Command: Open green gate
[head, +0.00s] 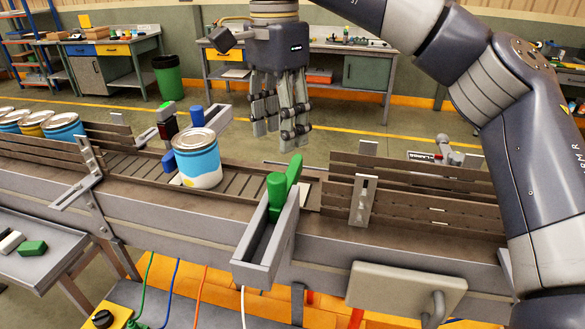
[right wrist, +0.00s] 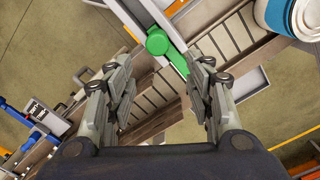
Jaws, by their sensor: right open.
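The green gate (head: 294,172) is a green bar with an upright round green knob (head: 277,190). It sits at the far end of a grey channel bracket (head: 270,240) that crosses the near side of the conveyor. In the right wrist view the green knob (right wrist: 158,41) lies beyond the fingertips, between the two fingers, with the green bar running down from it. My right gripper (head: 274,135) is open and empty, pointing down above the far side of the conveyor, apart from the gate. My left gripper is not in view.
A blue-and-white can (head: 198,165) stands on the rollers left of the gate, near a blue-knobbed stop (head: 197,116). Several more cans (head: 62,126) queue at the far left. Slatted side rails (head: 420,185) line the right stretch. A grey panel (head: 405,290) is at the front.

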